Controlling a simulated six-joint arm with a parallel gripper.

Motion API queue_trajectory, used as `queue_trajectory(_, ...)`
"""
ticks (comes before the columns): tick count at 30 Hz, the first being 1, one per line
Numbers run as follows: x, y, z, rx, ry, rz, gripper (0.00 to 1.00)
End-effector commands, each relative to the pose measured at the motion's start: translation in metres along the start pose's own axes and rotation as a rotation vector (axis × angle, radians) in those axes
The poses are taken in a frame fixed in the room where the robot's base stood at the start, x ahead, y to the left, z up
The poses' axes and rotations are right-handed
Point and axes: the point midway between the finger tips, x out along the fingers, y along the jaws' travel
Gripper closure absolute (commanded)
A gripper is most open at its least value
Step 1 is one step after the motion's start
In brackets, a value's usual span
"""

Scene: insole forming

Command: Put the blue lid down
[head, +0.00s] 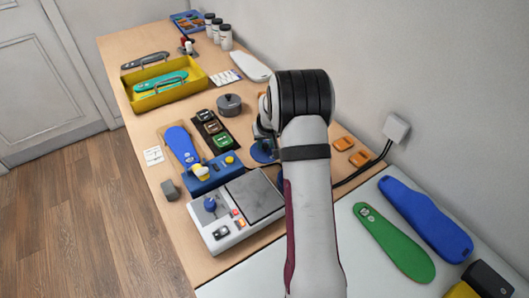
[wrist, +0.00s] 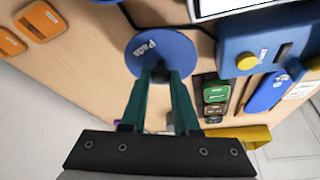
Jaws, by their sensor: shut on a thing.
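The blue lid (wrist: 152,48) is a round disc marked "Pads" with a dark knob at its middle. My gripper (wrist: 160,74) is shut on this knob with its green fingers, in the wrist view. In the head view the lid (head: 262,151) shows only in part beside my arm, which hides most of my gripper. The lid is over or near bare wood table; I cannot tell whether it touches it. A dark grey round tin (head: 230,105) stands farther back on the table, left of my arm.
A blue device with a yellow knob (head: 213,175) and a grey machine (head: 235,213) stand left of the lid. Three small labelled pads lie on a dark strip (head: 228,151). Orange pads (head: 343,144) and a black cable (head: 372,167) lie to the right.

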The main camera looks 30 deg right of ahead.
Motion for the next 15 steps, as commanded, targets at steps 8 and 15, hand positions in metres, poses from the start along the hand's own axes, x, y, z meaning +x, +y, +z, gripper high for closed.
queue_trajectory(8,0.04,-0.004,0.014,0.0,-0.001,0.0,1.0)
queue_trajectory(15,0.041,-0.003,0.014,0.001,0.0,0.0,1.0)
